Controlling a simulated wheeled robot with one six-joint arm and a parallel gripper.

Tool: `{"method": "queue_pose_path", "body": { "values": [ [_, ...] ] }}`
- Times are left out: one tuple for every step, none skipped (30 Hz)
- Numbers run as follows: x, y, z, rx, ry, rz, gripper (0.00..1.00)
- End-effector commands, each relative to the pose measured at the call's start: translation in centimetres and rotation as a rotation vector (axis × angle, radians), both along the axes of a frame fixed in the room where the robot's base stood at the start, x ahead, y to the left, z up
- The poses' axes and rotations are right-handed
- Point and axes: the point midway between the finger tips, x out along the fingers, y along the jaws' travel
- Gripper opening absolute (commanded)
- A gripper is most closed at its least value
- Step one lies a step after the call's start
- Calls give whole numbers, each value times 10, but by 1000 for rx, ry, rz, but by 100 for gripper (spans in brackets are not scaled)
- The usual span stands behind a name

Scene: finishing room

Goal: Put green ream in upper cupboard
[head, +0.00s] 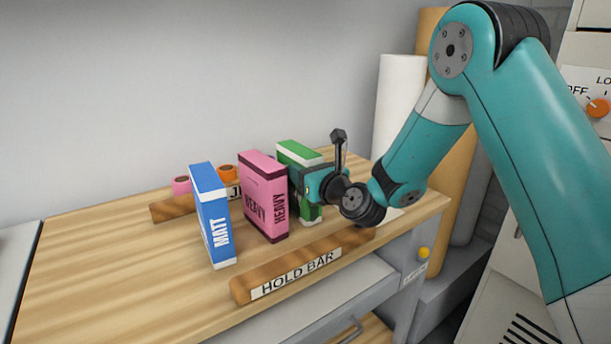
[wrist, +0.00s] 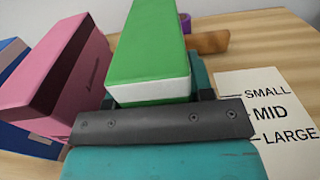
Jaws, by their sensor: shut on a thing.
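The green ream (head: 299,152) is a green box with a white band, upright on the wooden table, the rightmost of three reams. My gripper (head: 308,186) is shut on it from the right front side. In the wrist view the green ream (wrist: 148,50) fills the middle, between the jaws of my gripper (wrist: 160,105). No upper cupboard can be made out in either view.
A pink HEAVY ream (head: 263,195) stands close left of the green one, and a blue MATT ream (head: 211,215) farther left. A SMALL/MID/LARGE card (wrist: 265,115) lies right. The table's left part is clear.

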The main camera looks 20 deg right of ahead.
Motion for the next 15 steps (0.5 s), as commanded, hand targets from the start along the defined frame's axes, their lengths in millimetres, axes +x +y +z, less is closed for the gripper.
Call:
{"method": "queue_pose_path", "body": {
  "values": [
    [1, 0, 4, 2, -7, -1, 0],
    [1, 0, 4, 2, -7, -1, 0],
    [1, 0, 4, 2, -7, -1, 0],
    [1, 0, 4, 2, -7, -1, 0],
    [1, 0, 4, 2, -7, -1, 0],
    [1, 0, 2, 2, -6, -1, 0],
    [1, 0, 1, 2, -6, -1, 0],
    [1, 0, 0, 2, -6, -1, 0],
    [0, 0, -2, 0, -1, 0, 52],
    [0, 0, -1, 0, -1, 0, 59],
    [0, 0, -1, 0, -1, 0, 66],
    [0, 0, -1, 0, 0, 0, 73],
    [0, 0, -1, 0, -1, 0, 73],
    [0, 0, -1, 0, -1, 0, 73],
    [0, 0, -1, 0, 0, 0, 73]
  ]
}}
